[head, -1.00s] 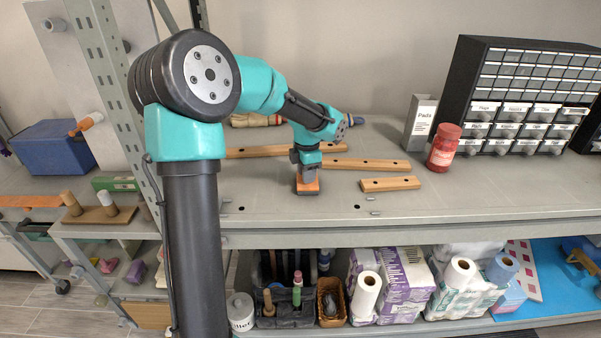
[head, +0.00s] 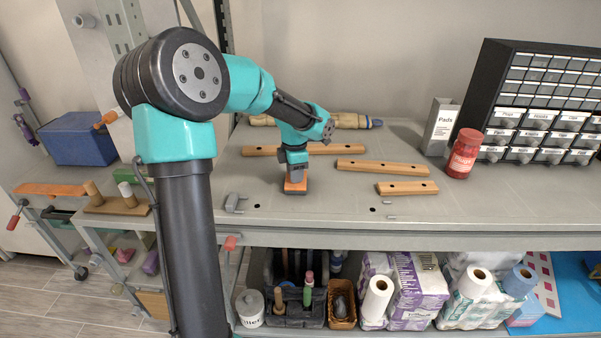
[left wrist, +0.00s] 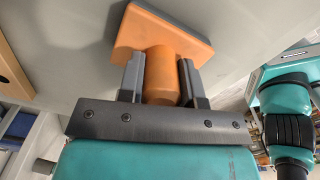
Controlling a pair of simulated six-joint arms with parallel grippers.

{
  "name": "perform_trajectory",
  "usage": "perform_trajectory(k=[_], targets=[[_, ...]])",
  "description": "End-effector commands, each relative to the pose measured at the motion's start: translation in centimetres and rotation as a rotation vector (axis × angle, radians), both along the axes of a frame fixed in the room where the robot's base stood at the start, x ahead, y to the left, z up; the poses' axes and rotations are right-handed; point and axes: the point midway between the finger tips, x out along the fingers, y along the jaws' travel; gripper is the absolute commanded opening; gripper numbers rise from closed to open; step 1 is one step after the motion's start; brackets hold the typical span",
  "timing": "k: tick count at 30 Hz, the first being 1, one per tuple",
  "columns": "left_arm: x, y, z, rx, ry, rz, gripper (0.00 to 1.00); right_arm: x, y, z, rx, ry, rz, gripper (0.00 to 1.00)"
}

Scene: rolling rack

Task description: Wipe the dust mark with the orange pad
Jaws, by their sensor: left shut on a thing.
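The orange pad (head: 295,185) is at the shelf top in the head view, under my left gripper (head: 295,172). In the left wrist view, my left gripper (left wrist: 161,85) is shut on the round orange handle of the pad (left wrist: 165,32), whose square plate has a grey layer. The pad is at or very near the shelf surface; I cannot tell if it touches. I cannot make out a dust mark; the pad and arm may hide it. My right gripper is not in view.
Drilled wooden strips (head: 380,166) lie behind and right of the pad. A grey clamp-like piece (head: 235,203) sits at the front left. A red jar (head: 464,153), a Pads box (head: 440,127) and a drawer cabinet (head: 540,100) stand at the right. The shelf's front right is mostly clear.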

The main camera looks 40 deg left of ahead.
Motion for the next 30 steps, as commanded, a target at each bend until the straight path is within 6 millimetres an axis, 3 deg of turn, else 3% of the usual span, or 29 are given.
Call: perform_trajectory(k=[8,11,30], targets=[[-0.8,1.1,0.3,0.000,0.000,-0.010,0.10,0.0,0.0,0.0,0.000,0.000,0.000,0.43],[-0.8,1.1,2.6,0.001,-0.005,-0.010,0.10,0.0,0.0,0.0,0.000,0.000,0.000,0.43],[-1.5,1.6,7.8,0.000,-0.002,0.003,0.10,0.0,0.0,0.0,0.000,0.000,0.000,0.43]])
